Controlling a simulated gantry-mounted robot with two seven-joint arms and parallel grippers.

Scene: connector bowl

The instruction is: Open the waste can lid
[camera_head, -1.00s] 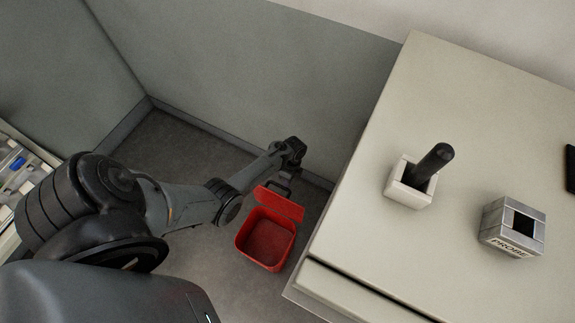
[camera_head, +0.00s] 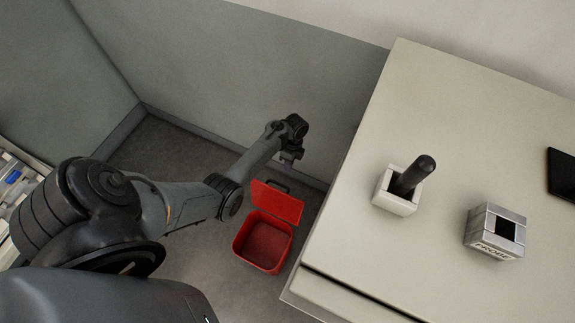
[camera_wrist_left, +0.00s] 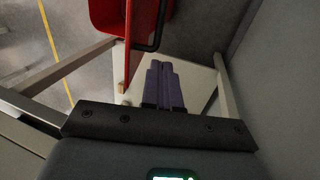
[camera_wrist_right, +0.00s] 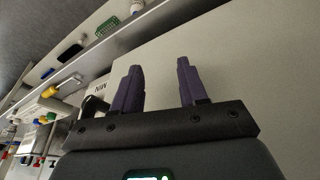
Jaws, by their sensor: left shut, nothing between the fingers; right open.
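The red waste can (camera_head: 262,243) stands on the floor left of the counter, and its inside shows. Its red lid (camera_head: 277,203) is raised at the far side of the can, with a dark handle beyond it. My left gripper (camera_head: 289,156) is above and behind the lid, apart from it. In the left wrist view its purple fingers (camera_wrist_left: 163,86) are together and empty, with the red can (camera_wrist_left: 118,18) and dark handle (camera_wrist_left: 153,42) ahead. My right gripper (camera_wrist_right: 160,85) is open and empty; it does not show in the head view.
The beige counter (camera_head: 420,250) holds a white holder (camera_head: 396,203) with a black-handled tool (camera_head: 412,175), a metal box (camera_head: 495,233) and a dark flat object (camera_head: 562,172). A grey wall (camera_head: 230,80) stands close behind the can.

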